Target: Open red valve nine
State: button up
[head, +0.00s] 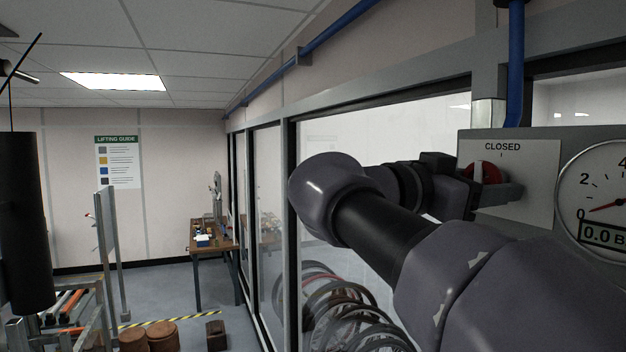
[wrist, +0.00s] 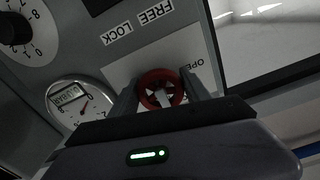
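The red valve (head: 487,171) is a round red knob with a pale pointer bar, mounted on a white plate (head: 520,215) under the word CLOSED. In the wrist view the red valve (wrist: 161,90) sits between my gripper's two fingers, with a partly covered label starting OPE beside it. My gripper (head: 492,190) reaches the valve from the left in the head view and covers its lower part. In the wrist view my gripper (wrist: 163,88) has its fingers apart, one on each side of the knob. Whether they touch its rim is unclear. No number nine is visible.
A gauge (head: 603,200) beside the valve has a 0.0 display. The wrist view also shows FREE and LOCK labels (wrist: 136,24) and a dial with a black knob (wrist: 14,30).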

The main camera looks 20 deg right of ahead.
jog(key=shift+c, duration=1)
jog(key=n, duration=0.8)
jog(key=shift+s+r+n, duration=0.1)
jog(key=shift+s+n, duration=0.05)
jog(key=shift+n, duration=0.15)
jog(key=n+p, duration=0.2)
jog(key=n, duration=0.3)
jog(key=shift+r, duration=0.1)
jog(key=shift+n+p, duration=1.05)
jog(key=shift+n, duration=1.05)
